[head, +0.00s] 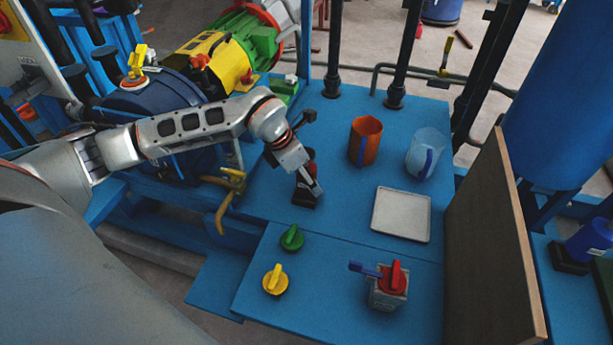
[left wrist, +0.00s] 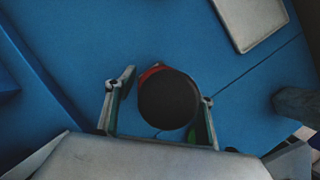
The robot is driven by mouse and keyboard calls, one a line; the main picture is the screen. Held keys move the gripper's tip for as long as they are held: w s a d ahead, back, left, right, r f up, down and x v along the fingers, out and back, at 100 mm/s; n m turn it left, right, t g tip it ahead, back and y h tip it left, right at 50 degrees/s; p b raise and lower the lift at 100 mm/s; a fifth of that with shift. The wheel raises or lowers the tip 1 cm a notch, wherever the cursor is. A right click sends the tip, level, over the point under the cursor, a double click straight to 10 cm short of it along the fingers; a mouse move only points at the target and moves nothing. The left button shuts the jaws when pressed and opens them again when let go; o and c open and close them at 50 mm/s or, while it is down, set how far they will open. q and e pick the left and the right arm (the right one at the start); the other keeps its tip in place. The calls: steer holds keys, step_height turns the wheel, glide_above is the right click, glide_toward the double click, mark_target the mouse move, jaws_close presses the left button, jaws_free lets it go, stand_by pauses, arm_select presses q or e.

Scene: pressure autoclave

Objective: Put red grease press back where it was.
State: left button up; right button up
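The red grease press (head: 309,172) stands upright on the blue bench, with a dark base and a red body partly hidden by my left gripper. My left gripper (head: 307,180) is low at the press, with its fingers around it. In the left wrist view the round black top of the press (left wrist: 167,99), with a red edge, lies between the two fingers of my left gripper (left wrist: 163,95). Narrow gaps show beside the top, so the fingers look open; contact lower down is hidden. My right gripper is in neither view.
An orange mug (head: 365,141), a clear jug (head: 425,153) and a pale tray (head: 401,214) are on the bench to the right. Green (head: 292,238), yellow (head: 275,281) and red (head: 392,277) knobs sit in front. A brown panel (head: 490,240) stands at the right edge.

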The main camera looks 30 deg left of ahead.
arm_select(q)
steer(key=shift+r, duration=0.2)
steer(key=p+v, duration=0.1)
steer(key=v, duration=0.5)
steer(key=shift+w+a+r+p, duration=0.1)
steer(key=shift+p, duration=0.3)
steer(key=p+v, duration=0.1)
steer(key=v, duration=0.4)
steer(key=shift+s+r, duration=0.3)
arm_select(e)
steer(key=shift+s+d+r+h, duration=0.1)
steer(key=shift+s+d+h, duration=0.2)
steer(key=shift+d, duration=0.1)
